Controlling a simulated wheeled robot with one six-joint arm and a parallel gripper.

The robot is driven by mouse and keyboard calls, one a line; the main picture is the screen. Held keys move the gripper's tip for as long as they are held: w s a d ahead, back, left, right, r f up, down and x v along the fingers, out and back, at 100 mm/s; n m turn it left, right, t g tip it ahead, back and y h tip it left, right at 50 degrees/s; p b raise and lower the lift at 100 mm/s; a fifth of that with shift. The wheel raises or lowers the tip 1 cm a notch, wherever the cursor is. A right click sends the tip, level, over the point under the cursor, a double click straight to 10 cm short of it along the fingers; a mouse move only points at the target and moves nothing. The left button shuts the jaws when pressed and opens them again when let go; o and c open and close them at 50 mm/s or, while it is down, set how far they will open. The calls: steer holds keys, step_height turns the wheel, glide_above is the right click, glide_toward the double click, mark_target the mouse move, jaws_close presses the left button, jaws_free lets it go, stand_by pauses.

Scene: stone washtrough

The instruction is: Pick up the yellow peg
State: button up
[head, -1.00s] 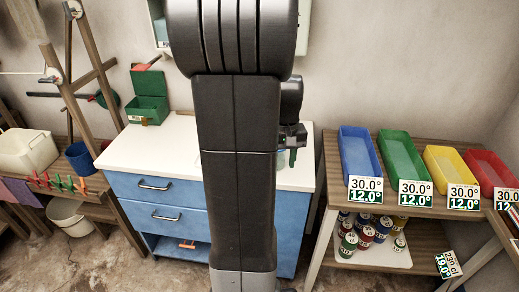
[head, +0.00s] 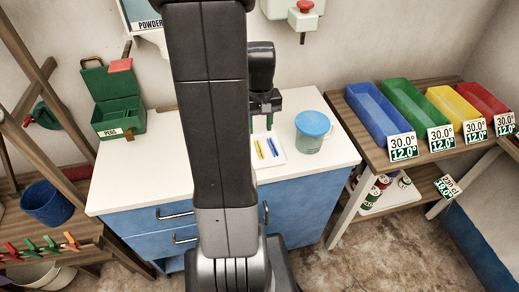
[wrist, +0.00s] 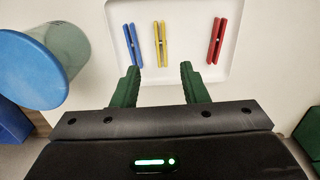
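The yellow peg (wrist: 160,44) lies in a shallow white tray (wrist: 215,78) in the wrist view, between a blue peg (wrist: 132,46) on its left and a red peg (wrist: 217,42) on its right. In the head view the yellow peg (head: 259,149) and blue peg (head: 272,147) show on the tray (head: 279,158); the red peg is hidden there, behind my arm. My gripper (wrist: 163,72) is open and empty, with its green fingers apart. The yellow peg lies just beyond the fingertips and between their lines. My gripper (head: 262,118) also shows above the tray in the head view.
A jar with a blue lid (head: 312,124) stands beside the tray on the white worktop (head: 160,170). A green box labelled PEGS (head: 117,112) stands at the back left. Coloured bins (head: 377,110) are on the right-hand shelf. Several pegs hang on the left (head: 40,246).

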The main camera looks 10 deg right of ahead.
mark_target(259, 148)
step_height(259, 148, down, 3)
steer(key=shift+w+a+r, duration=0.1)
steer(key=shift+a, duration=0.05)
steer(key=shift+f, duration=0.45)
steer(key=shift+f+p, duration=0.35)
steer(key=shift+f, duration=2.2)
jaws_close()
